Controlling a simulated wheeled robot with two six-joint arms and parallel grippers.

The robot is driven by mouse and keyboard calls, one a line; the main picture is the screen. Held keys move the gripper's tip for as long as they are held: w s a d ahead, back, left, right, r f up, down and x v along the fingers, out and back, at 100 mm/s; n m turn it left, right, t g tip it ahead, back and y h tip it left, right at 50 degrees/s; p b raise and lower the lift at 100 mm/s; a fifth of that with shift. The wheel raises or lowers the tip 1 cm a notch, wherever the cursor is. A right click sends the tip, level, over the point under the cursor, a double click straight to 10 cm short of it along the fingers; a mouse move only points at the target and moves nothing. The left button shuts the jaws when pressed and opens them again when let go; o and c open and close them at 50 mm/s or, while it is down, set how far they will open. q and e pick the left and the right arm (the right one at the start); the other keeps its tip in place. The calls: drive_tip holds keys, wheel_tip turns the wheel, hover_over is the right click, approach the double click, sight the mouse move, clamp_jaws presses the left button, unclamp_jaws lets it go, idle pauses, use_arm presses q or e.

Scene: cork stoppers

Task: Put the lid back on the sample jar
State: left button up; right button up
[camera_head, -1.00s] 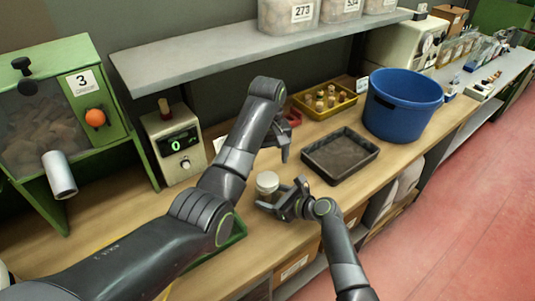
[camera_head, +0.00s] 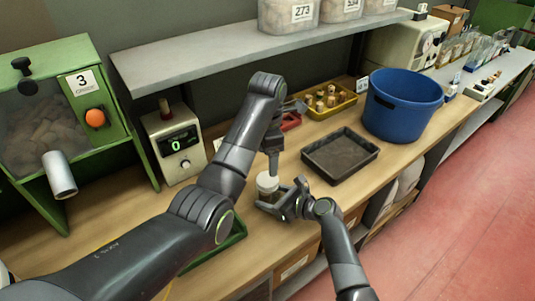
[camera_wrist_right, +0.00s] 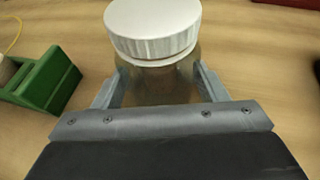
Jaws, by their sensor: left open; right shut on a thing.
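The sample jar (camera_wrist_right: 160,85) is clear glass, upright, with my right gripper (camera_wrist_right: 158,88) shut around its body. In the head view my right gripper (camera_head: 282,202) comes from the lower right, with the jar (camera_head: 266,194) in its jaws. The white ribbed lid (camera_wrist_right: 153,28) sits on the jar's mouth; I cannot tell whether it is tight. The lid also shows in the head view (camera_head: 267,181). My left gripper (camera_head: 271,170) is open and points down, just above the lid. Its fingertips are small and partly unclear, and it does not show in the right wrist view.
A dark tray (camera_head: 372,153) lies right of the jar, with a blue bin (camera_head: 437,112) behind it. A yellow tray (camera_head: 350,99) of corks stands at the back. A scale-like box (camera_head: 190,165) and a green dispenser (camera_head: 112,125) stand left. A green object (camera_wrist_right: 62,82) lies near the jar.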

sight(267, 179)
use_arm(q)
drive_tip(key=n, duration=0.3)
drive_tip(key=shift+r+n, duration=0.1)
drive_tip(key=shift+n, duration=0.3)
drive_tip(key=shift+f, duration=4.05)
